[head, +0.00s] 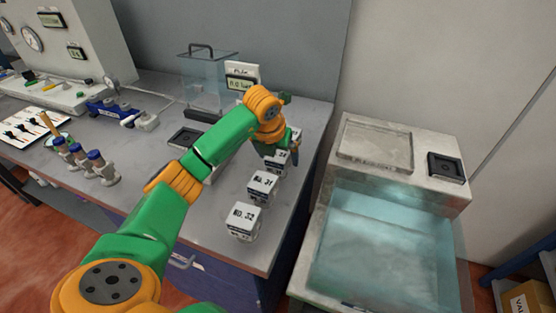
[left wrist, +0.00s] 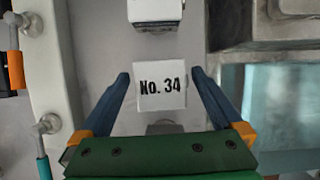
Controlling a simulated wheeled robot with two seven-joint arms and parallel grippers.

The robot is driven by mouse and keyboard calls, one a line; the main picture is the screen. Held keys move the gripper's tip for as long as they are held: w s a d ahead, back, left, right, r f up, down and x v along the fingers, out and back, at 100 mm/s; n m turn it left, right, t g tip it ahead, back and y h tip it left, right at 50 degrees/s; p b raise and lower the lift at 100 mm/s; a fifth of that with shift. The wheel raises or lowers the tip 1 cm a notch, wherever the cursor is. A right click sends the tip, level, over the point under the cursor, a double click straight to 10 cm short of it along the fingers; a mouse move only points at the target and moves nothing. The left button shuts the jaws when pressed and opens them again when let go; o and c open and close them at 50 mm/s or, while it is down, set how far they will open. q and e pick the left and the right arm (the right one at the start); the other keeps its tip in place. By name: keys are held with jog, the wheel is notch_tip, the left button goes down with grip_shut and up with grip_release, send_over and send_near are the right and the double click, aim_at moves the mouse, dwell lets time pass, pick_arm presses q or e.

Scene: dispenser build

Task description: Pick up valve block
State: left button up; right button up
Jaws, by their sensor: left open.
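A white block marked No. 34 (left wrist: 160,87) lies between the two blue fingers of my left gripper (left wrist: 160,76) in the left wrist view. The fingers are open, one on each side, with a gap to the block. In the head view my left gripper (head: 284,152) points down over the far end of a row of white numbered blocks and partly hides the block there. Nearer blocks in that row are marked No. 31 (head: 262,184) and No. 32 (head: 243,219). No block is labelled as a valve block. My right gripper does not show.
A clear tank with a handle (head: 203,85) stands at the back of the grey bench. Blue-capped fittings (head: 95,160) stand at the left. A water basin (head: 385,245) is to the right, past a gap. Another block (left wrist: 155,14) is close to my fingers.

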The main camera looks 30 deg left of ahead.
pick_arm(q)
jog(key=shift+x, duration=1.35)
jog(key=shift+w+r, duration=0.1)
jog(key=shift+r, duration=0.05)
grip_shut()
